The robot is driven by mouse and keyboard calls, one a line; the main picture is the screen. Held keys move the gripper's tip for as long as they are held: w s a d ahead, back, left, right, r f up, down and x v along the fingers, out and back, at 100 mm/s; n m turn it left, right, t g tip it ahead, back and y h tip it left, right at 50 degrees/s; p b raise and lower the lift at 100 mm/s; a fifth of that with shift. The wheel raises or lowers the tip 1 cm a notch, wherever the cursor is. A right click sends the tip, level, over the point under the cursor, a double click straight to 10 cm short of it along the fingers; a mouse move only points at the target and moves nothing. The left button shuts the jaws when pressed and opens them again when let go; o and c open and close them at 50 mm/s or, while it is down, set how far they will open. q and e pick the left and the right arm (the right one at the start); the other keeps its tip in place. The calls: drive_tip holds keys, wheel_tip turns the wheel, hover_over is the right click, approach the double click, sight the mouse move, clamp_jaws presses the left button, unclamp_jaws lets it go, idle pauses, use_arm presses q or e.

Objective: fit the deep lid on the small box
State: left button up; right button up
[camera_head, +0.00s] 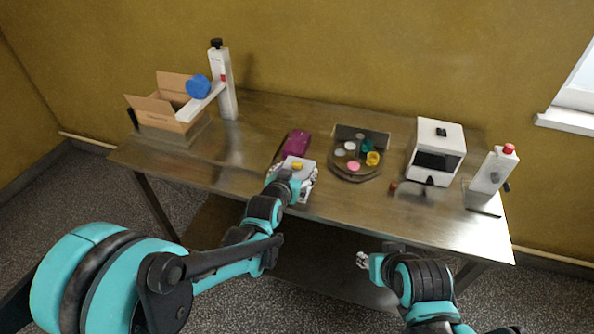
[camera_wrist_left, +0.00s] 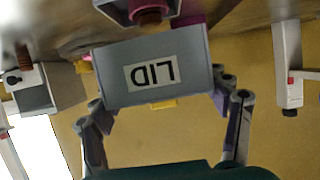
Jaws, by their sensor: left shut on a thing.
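The lid (camera_wrist_left: 195,52) is a grey, deep, box-like piece with a white label reading LID, upside down in the left wrist view. A yellow tab (camera_wrist_left: 163,103) sits on it. My left gripper (camera_wrist_left: 160,92) is shut on the lid, one finger at each side. In the head view the lid (camera_head: 306,162) shows pale, just beyond my left gripper (camera_head: 292,181), near the table's front edge. A magenta box-like thing (camera_head: 297,143) is right behind it; I cannot tell whether it is the small box. My right gripper (camera_head: 372,262) is small, in front of the table, apart from everything.
On the metal table (camera_head: 255,128) stand an open cardboard box (camera_head: 157,108) and a white stand with a blue disc (camera_head: 198,86) at left. A round tray (camera_head: 345,172) with coloured pieces, a white machine (camera_head: 440,138) and a white dispenser (camera_head: 492,172) are at right.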

use_arm(q)
drive_tip(key=shift+f, duration=0.15)
drive_tip(key=shift+f+b, duration=0.35)
drive_tip(key=shift+b, duration=0.1)
drive_tip(key=shift+f+b, duration=0.8)
drive_tip(key=shift+f, duration=0.1)
idle(0.4)
drive_tip(key=shift+f+b, duration=0.3)
drive_tip(key=shift+f+b, duration=1)
drive_tip(key=shift+f, duration=0.1)
drive_tip(key=o, duration=1.1)
drive_tip(key=shift+s, duration=0.1)
